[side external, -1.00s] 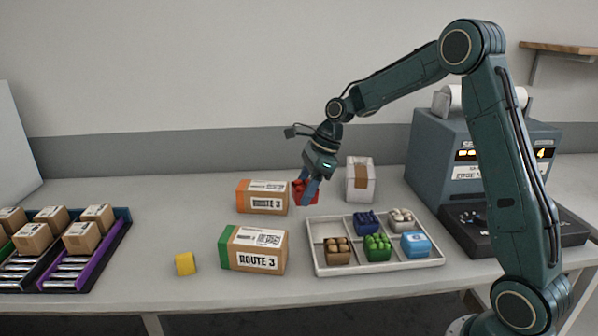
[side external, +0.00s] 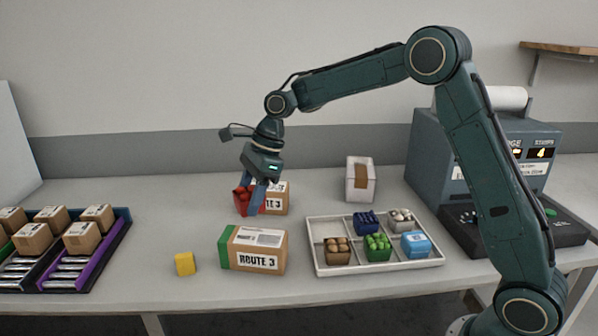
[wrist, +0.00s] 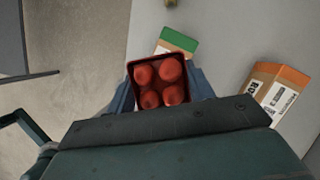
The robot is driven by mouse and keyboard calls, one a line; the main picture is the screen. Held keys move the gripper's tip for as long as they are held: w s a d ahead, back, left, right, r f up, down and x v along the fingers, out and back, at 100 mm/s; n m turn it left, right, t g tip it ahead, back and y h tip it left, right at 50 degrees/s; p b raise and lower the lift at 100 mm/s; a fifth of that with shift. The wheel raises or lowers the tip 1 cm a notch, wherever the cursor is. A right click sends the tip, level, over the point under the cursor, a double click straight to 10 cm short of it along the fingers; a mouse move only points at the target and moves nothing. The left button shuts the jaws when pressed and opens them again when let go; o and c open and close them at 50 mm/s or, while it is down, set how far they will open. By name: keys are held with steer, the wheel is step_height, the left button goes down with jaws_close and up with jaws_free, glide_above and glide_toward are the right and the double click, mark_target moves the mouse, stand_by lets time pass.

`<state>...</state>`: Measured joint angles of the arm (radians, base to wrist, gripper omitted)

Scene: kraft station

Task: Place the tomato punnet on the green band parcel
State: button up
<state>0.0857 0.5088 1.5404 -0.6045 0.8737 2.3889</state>
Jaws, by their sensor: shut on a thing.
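The tomato punnet (side external: 242,201), a red tub of round red tomatoes, is held in my gripper (side external: 254,203). It also shows between the fingers in the wrist view (wrist: 158,82). My gripper is shut on it and carries it in the air. The green band parcel (side external: 256,250) is a brown box with a green left end and a ROUTE 3 label, lying on the table. The punnet appears above and behind it in the side view, apart from it. In the wrist view the parcel's green end (wrist: 178,40) shows just beyond the punnet, the rest partly hidden.
An orange-band parcel (side external: 272,197) stands behind, partly hidden by my gripper. A white tray (side external: 320,266) with several punnets is to the right. A yellow cube (side external: 185,264) lies left of the green band parcel. A white box (side external: 360,180) stands at the back.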

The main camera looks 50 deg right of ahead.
mark_target(247, 238)
steer(key=shift+f, duration=1.55)
steer(key=shift+f, duration=0.1)
steer(key=shift+f, duration=1.9)
steer(key=shift+f, duration=0.1)
steer(key=o, duration=1)
steer(key=v, duration=1.2)
